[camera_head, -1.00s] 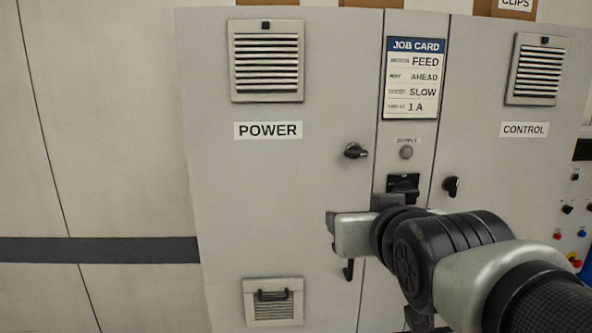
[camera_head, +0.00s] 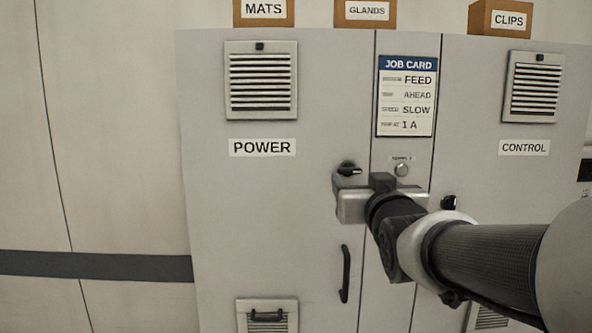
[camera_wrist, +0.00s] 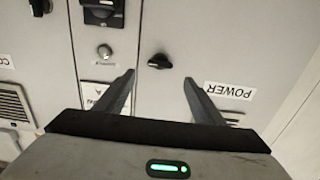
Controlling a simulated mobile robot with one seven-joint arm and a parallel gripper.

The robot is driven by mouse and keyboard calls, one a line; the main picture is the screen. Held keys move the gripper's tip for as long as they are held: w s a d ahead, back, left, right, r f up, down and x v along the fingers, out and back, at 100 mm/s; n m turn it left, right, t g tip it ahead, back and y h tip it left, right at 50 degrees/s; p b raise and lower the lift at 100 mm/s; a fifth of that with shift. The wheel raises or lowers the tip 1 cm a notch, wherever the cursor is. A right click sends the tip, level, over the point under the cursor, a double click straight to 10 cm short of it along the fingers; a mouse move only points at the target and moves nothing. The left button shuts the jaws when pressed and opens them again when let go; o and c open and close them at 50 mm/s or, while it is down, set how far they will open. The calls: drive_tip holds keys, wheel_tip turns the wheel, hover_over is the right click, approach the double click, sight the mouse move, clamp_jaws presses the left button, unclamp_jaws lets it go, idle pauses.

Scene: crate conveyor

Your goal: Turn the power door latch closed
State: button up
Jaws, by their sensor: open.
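The power door latch (camera_head: 348,169) is a small black turn knob on the grey power door (camera_head: 240,205), near its right edge. Its handle lies roughly horizontal. My gripper (camera_head: 341,180) is just below and in front of it in the head view and hides part of the area. The wrist view is upside down. There the latch (camera_wrist: 159,61) shows between and just beyond the two open fingers of my gripper (camera_wrist: 158,77). The fingers are empty, and I see no contact with the latch.
A black pull handle (camera_head: 345,274) stands upright below the latch. The narrow panel to the right carries a job card (camera_head: 406,96) and a round button (camera_head: 402,169). A black rotary switch (camera_wrist: 101,12) shows in the wrist view. The control door latch (camera_head: 448,202) is beside my arm.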

sight(351, 171)
drive_tip(key=w+p, duration=0.1)
drive_tip(key=w, duration=0.7)
drive_tip(key=shift+s, duration=0.1)
drive_tip(key=shift+c, duration=0.3)
drive_tip(key=c, duration=1)
